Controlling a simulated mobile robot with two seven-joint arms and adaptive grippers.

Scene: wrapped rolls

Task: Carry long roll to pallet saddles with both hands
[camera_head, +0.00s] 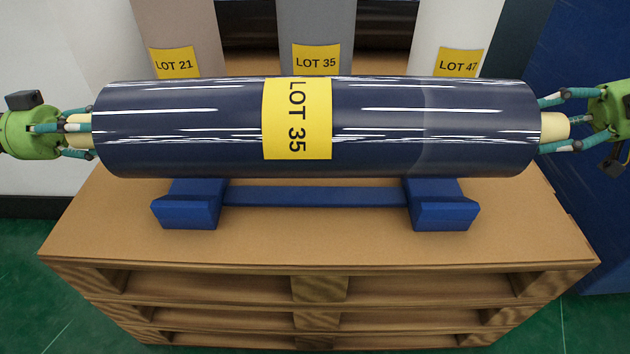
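The long roll (380,125) is dark blue, glossy, wrapped and level, with a yellow LOT 35 label (297,120). It is over the blue saddles, whose left block (187,208) and right block (443,208) are joined by a bar. I cannot tell whether it touches them. The saddles stand on the stacked wooden pallet (320,243). My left gripper (82,137) has its fingers around the pale core stub at the roll's left end. My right gripper (562,122) has its fingers around the stub at the right end. The fingertips are partly hidden by the roll.
Behind the roll stand upright panels with yellow labels: LOT 21 (174,63), LOT 35 (316,60) and LOT 47 (459,63). Dark rolls show between them. A dark blue surface (590,220) is at the right. The pallet top in front of the saddles is clear.

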